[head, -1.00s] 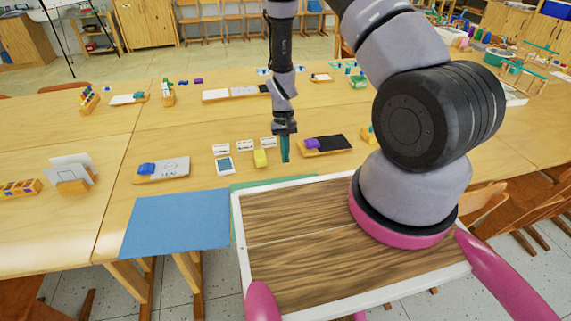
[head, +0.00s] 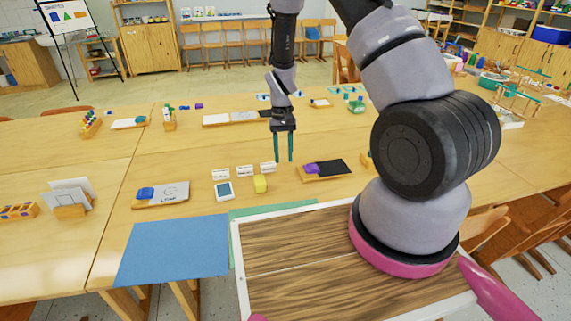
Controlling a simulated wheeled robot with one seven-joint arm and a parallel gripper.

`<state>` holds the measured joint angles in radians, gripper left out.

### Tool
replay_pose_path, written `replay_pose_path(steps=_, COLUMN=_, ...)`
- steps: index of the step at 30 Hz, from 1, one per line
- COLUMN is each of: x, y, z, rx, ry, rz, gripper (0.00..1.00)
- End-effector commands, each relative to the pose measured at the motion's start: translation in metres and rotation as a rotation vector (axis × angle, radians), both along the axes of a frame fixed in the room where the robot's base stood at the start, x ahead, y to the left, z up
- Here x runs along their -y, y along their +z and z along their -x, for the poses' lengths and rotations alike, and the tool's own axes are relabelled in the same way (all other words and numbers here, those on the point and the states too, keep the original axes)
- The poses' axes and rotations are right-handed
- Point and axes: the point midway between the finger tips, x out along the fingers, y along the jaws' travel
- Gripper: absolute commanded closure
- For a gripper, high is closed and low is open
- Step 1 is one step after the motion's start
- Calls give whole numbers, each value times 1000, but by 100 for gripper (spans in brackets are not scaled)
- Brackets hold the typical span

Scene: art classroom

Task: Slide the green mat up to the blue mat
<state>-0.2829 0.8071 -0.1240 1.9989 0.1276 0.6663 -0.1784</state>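The blue mat (head: 172,250) lies flat at the table's front edge, left of my base. The green mat (head: 272,209) shows only as a thin strip along the back and left side of my white-rimmed top; the rest is hidden behind it. In this view its left edge appears close to the blue mat's right edge; I cannot tell if they touch. My gripper (head: 284,160) points down with two teal fingers spread apart and nothing between them. It is above the table, beyond the green mat and right of the yellow block (head: 260,183).
A tablet-like card (head: 223,191) and several white labels (head: 245,170) lie behind the mats. A tray with purple and black pieces (head: 324,169) is right of my gripper. A tray with a blue block (head: 161,194) is at left. Bare table lies between these and the mats.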

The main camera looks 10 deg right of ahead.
Motion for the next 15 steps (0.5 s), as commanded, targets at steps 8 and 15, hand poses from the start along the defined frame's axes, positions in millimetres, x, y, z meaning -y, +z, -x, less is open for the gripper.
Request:
replay_pose_path(steps=8, x=6, y=127, z=-11, rx=155, ry=-76, rz=-68, gripper=60)
replay_pose_path(steps=15, x=20, y=235, z=10, rx=298, ry=-141, rz=-120, gripper=60)
